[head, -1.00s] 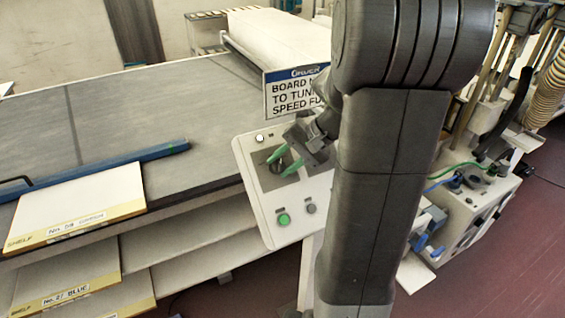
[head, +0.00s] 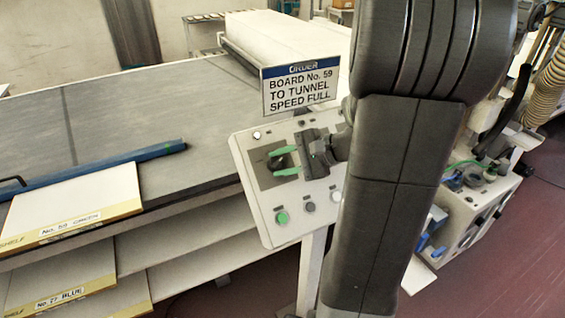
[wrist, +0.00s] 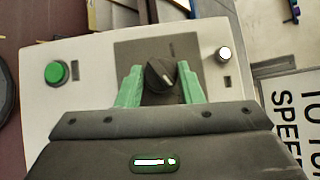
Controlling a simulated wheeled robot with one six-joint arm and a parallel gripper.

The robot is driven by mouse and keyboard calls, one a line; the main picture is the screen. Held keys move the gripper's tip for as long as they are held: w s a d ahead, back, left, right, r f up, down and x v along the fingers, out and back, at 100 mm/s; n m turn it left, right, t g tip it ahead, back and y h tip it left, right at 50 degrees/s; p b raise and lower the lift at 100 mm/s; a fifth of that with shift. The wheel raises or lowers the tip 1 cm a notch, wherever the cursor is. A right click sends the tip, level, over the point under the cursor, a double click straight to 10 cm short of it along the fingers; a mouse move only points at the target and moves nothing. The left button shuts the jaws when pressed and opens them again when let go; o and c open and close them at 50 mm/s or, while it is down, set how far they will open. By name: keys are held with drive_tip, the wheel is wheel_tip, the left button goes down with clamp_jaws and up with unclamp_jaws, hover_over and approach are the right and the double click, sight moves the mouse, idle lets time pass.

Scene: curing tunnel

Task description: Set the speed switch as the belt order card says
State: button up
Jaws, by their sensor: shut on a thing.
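The belt order card (head: 300,88) stands above the panel and reads "ORDER BOARD No. 59 TO TUNNEL SPEED FULL". Part of it also shows in the wrist view (wrist: 292,115). The speed switch (wrist: 160,75) is a dark round knob with a pale pointer mark, on a dark plate of the control panel (head: 262,208). My gripper (head: 286,162) has green fingers, one on each side of the knob, and is shut on it. In the wrist view the fingers (wrist: 160,84) flank the knob. I cannot read the plate's markings.
The panel also carries a green button (head: 282,217), a grey button (head: 309,207) and a white lamp (wrist: 223,54). A board labelled No. 59 (head: 75,205) lies at the left, near a blue bar (head: 100,166). A grey belt (head: 150,100) lies behind.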

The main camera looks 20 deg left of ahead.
idle(0.3)
drive_tip(key=o, duration=1)
drive_tip(key=shift+c, duration=0.2)
drive_tip(key=b+v, duration=0.1)
drive_tip(key=v, duration=1.3)
drive_tip(key=shift+a+f, duration=0.1)
drive_tip(key=shift+a, duration=0.05)
drive_tip(key=p+x, duration=0.1)
drive_tip(key=x, duration=1.2)
drive_tip(key=shift+a+f, duration=0.2)
drive_tip(key=shift+a, duration=0.15)
drive_tip(key=shift+d, duration=0.15)
